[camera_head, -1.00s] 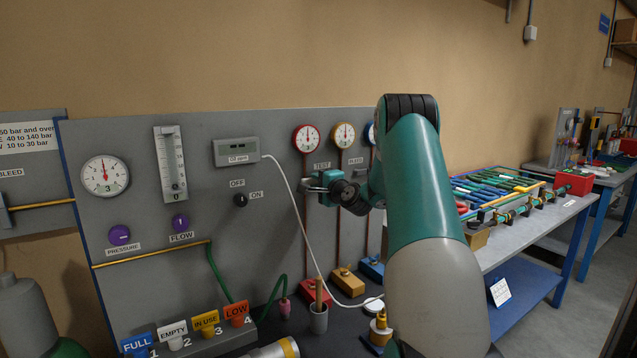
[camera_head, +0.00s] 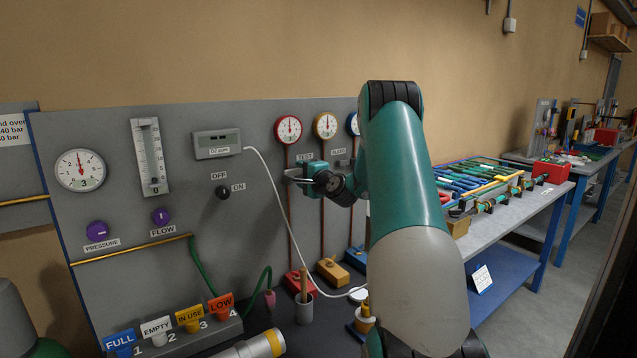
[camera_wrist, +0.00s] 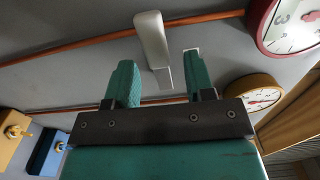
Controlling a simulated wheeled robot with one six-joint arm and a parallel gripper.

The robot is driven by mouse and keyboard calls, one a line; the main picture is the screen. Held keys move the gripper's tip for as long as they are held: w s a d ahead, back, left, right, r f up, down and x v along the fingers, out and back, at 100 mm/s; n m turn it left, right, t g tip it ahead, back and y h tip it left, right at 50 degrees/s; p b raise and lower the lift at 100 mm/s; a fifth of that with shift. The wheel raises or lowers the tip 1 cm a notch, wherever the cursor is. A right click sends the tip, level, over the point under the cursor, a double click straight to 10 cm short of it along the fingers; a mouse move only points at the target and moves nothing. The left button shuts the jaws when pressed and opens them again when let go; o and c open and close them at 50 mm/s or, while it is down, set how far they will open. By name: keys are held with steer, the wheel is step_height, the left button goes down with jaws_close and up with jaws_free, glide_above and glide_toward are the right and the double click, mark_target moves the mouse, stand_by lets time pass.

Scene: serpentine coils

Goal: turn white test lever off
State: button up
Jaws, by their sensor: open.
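In the head view my gripper (camera_head: 291,178) is at the grey panel (camera_head: 110,135), just below the TEST label (camera_head: 305,156). There the gripper hides most of the lever, so its position is hard to read.
A red-rimmed gauge (camera_head: 288,129) and a yellow-rimmed gauge (camera_head: 325,125) are above my gripper. A white cable (camera_head: 277,190) hangs left of it from a grey meter (camera_head: 216,144).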

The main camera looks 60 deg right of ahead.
steer(key=b+v, duration=0.6)
steer(key=v, duration=1)
steer(key=shift+s+b, duration=0.2)
steer(key=shift+b, duration=0.2)
steer(key=shift+a, duration=0.1)
steer(key=w+a+f+n+g+y, duration=0.1)
steer(key=w+a+n+y, duration=0.3)
steer(key=a, duration=0.4)
steer(key=w+a+n+y, duration=0.3)
steer(key=w+a+n, duration=0.1)
steer(key=a, duration=0.3)
steer(key=a+f+n+g+y, duration=0.3)
steer(key=a+n+g+y, duration=0.4)
steer(key=a, duration=1.3)
steer(key=s+a+f+n+g, duration=0.2)
steer(key=s+a+n+g, duration=0.2)
steer(key=s+a+n, duration=0.55)
steer(key=s+a+f+n+g+h, duration=0.1)
steer(key=s+a+n+g, duration=0.1)
steer(key=s, duration=0.4)
steer(key=s+a+f+n+g+h, duration=0.1)
steer(key=s+a+n+g+h, duration=0.1)
steer(key=s, duration=0.5)
steer(key=a+n, duration=0.1)
steer(key=a, duration=0.1)
steer(key=shift+a+g, duration=0.25)
steer(key=shift+g, duration=0.15)
steer(key=shift+c, duration=0.2)
